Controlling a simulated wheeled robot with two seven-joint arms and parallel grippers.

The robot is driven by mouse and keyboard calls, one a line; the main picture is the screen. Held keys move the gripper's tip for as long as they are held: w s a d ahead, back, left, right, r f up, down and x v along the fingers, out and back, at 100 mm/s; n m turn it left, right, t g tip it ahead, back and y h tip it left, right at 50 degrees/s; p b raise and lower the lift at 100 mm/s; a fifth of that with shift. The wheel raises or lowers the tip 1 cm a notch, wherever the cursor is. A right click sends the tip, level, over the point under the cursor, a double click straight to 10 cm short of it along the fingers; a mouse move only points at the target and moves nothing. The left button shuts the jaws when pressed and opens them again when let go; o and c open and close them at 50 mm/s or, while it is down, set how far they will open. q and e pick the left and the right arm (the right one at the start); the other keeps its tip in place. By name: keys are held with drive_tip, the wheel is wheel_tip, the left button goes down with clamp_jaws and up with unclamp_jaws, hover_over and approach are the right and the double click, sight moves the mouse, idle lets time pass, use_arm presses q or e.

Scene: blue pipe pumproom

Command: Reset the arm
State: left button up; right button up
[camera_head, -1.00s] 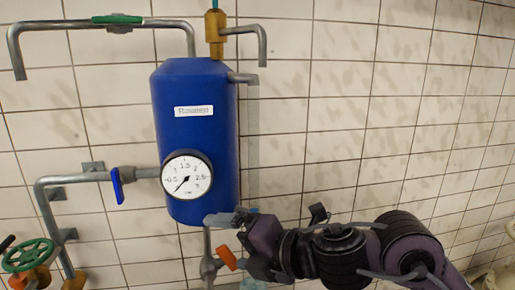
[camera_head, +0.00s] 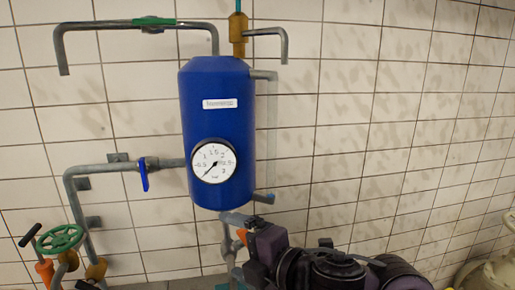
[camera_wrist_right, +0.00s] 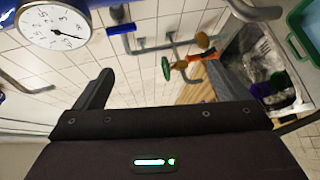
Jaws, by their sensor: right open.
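My right arm enters the head view from the lower right. My right gripper (camera_head: 238,243) is open beside the pipe under the blue tank (camera_head: 215,120), close to a small orange valve handle (camera_head: 241,237). Whether it touches the handle cannot be told. In the wrist view the right gripper (camera_wrist_right: 165,92) shows its dark fingers spread, with nothing held between them. My left gripper is not in view.
The tank carries a round white gauge (camera_head: 213,161). A blue-handled valve (camera_head: 143,174) sits on the left pipe, with a green handwheel (camera_head: 61,239) lower left. A green-rimmed tray (camera_wrist_right: 296,38) shows in the wrist view. The tiled wall at right is bare.

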drive_tip(key=s+d+f+m+h, duration=0.2)
drive_tip(key=d+f+m+h, duration=0.6)
drive_tip(key=d+f+m, duration=0.65)
drive_tip(key=s+d+f+m+g+h, duration=0.25)
drive_tip(key=s+d+f+m, duration=0.2)
drive_tip(key=s+f, duration=0.3)
drive_tip(key=s+d+f+m+g+h, duration=0.1)
drive_tip(key=s+d+f+m+g, duration=0.3)
drive_tip(key=s+f+m, duration=0.3)
wheel_tip(320, 180, down, 35)
drive_tip(key=s+n+g+b, duration=0.1)
drive_tip(key=s+g+b, duration=0.15)
drive_tip(key=b, duration=0.35)
use_arm(q)
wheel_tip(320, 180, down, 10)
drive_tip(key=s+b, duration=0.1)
drive_tip(key=b, duration=0.3)
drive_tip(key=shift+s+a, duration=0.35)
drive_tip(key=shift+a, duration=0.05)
use_arm(e)
drive_tip(key=s+d+f, duration=0.3)
drive_tip(key=s+f, duration=1.6)
drive_tip(key=f, duration=0.3)
drive_tip(key=shift+s, duration=0.35)
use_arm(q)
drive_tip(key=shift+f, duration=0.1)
use_arm(e)
drive_tip(key=shift+d, duration=0.1)
